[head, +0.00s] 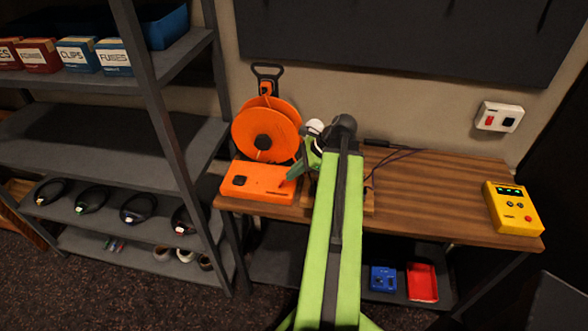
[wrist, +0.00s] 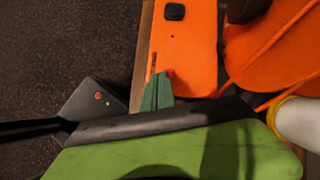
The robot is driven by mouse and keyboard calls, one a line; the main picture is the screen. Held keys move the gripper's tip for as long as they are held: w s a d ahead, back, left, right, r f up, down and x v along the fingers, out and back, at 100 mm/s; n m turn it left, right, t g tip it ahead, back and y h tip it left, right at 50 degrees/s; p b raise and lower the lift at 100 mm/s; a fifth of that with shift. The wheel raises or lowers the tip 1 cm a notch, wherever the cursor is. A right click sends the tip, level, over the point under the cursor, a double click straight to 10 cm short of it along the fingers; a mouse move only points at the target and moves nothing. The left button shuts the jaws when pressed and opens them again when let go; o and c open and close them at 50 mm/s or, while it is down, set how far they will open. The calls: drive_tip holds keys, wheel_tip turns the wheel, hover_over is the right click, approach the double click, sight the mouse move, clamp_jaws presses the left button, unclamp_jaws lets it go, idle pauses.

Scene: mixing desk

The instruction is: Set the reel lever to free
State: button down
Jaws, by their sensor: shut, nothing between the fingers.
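The orange cord reel (head: 267,130) stands at the left end of the wooden desk. Its orange base (head: 257,183) lies in front, with a small dark square and a faint dark label on top. My gripper (head: 290,178) is shut, with its green fingertips at the right end of the base top.
A yellow box with buttons (head: 513,208) sits at the desk's right end. The wooden desk top (head: 435,185) between is mostly clear, with a dark cable at the back. A metal shelf (head: 150,110) stands close on the left. A red tray (head: 422,282) is below the desk.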

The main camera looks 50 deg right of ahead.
sight(282, 183)
drive_tip(key=s+d+m, duration=0.1)
drive_tip(key=s+d+r+m+t, duration=0.1)
drive_tip(key=s+d, duration=0.1)
drive_tip(key=s+d+r+m, duration=0.1)
drive_tip(key=shift+s+d+m, duration=0.25)
drive_tip(key=shift+d+m, duration=0.05)
drive_tip(key=shift+m, duration=0.1)
drive_tip(key=b+x, duration=0.6)
drive_tip(key=x, duration=0.3)
drive_tip(key=shift+d+b, duration=0.1)
drive_tip(key=shift+b, duration=0.25)
drive_tip(key=shift+w+a+f, duration=0.25)
drive_tip(key=shift+w+f, duration=0.05)
drive_tip(key=shift+w, duration=0.15)
